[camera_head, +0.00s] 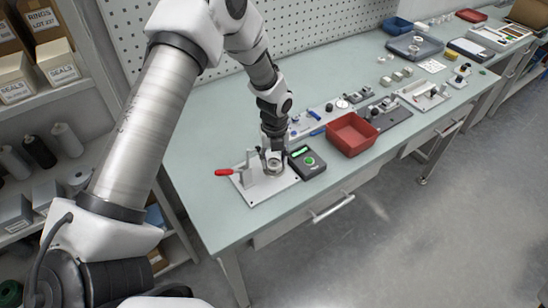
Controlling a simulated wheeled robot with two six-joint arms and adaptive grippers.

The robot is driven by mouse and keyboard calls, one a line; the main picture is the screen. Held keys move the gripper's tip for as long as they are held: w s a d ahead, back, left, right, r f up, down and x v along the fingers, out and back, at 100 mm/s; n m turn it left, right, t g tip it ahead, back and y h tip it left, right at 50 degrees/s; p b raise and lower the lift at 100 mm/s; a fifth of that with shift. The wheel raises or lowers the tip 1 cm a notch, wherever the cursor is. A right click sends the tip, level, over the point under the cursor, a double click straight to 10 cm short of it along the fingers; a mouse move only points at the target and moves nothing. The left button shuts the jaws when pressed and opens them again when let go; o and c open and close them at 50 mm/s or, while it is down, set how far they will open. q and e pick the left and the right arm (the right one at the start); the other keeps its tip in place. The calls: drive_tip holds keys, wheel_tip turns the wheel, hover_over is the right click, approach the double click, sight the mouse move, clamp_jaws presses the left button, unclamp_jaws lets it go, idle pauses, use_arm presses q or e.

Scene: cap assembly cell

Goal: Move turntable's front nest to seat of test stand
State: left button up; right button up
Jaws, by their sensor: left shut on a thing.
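The test stand (284,187) is a white base plate at the near left of the bench, with an upright bracket and a red-handled lever on its left side. My left gripper (273,159) points down over the stand and is shut on a small round metallic part (273,172). The part is at the stand's seat; whether it rests there or hangs just above cannot be told. The gripper hides much of the seat. The turntable and its front nest cannot be made out for certain. My right gripper is not in view.
A dark box with a green display (308,162) stands close to the right of the stand. A red bin (352,134) and several fixtures lie farther right. A pegboard (310,25) stands behind the bench. The bench's front left is bare.

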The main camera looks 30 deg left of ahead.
use_arm(q)
drive_tip(key=shift+f, duration=0.1)
drive_tip(key=o, duration=1.5)
drive_tip(key=shift+c, duration=0.2)
wheel_tip(320, 180, up, 8)
